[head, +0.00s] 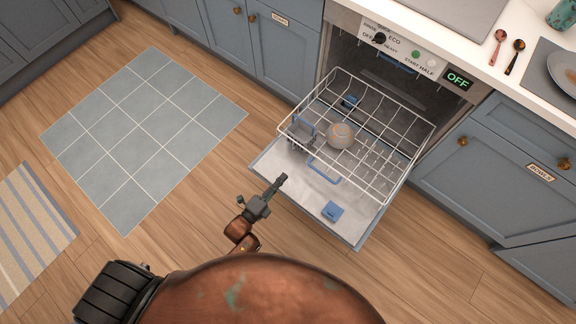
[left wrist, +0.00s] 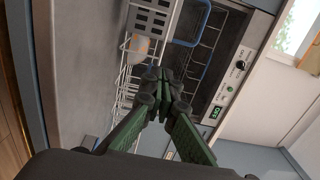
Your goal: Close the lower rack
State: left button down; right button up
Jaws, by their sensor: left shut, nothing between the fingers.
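The lower rack (head: 409,164) is a white wire basket pulled out over the open dishwasher door (head: 352,226). It holds a pale bowl (head: 341,134) and a grey cutlery basket (head: 300,130). A blue handle (head: 325,171) shows at its front side. My left gripper (head: 281,181) is shut and empty, near the door's left edge and in front of the rack, apart from it in the head view. In the left wrist view, the shut fingertips (left wrist: 160,76) overlap the white rack wires; whether they touch cannot be told. My right gripper is not in view.
The dishwasher panel shows a green OFF display (head: 457,79). A blue dispenser (head: 332,210) is on the door. Blue cabinets (head: 506,160) flank the machine. Spoons (head: 498,46) and a plate (head: 563,72) are on the counter. The wooden floor left of the door is clear, with a tile-patterned mat (head: 140,135).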

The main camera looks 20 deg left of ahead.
pick_arm(q)
jog(key=b, duration=0.2)
send_near(306, 151)
jog(key=w, duration=0.1)
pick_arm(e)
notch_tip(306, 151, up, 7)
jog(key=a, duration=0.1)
pick_arm(q)
jog(key=b+x, duration=0.2)
jog(key=x, duration=0.3)
jog(key=shift+s+d+f, duration=0.1)
jog(key=shift+d+f, duration=0.05)
jog(key=shift+f, duration=0.05)
jog(key=shift+w+d+r+b, duration=0.15)
jog(key=shift+w+b, duration=0.15)
jog(key=shift+w, duration=0.2)
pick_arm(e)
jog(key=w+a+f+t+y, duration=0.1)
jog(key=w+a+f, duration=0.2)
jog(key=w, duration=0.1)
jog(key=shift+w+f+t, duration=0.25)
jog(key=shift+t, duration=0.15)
pick_arm(q)
jog(key=shift+w, duration=0.1)
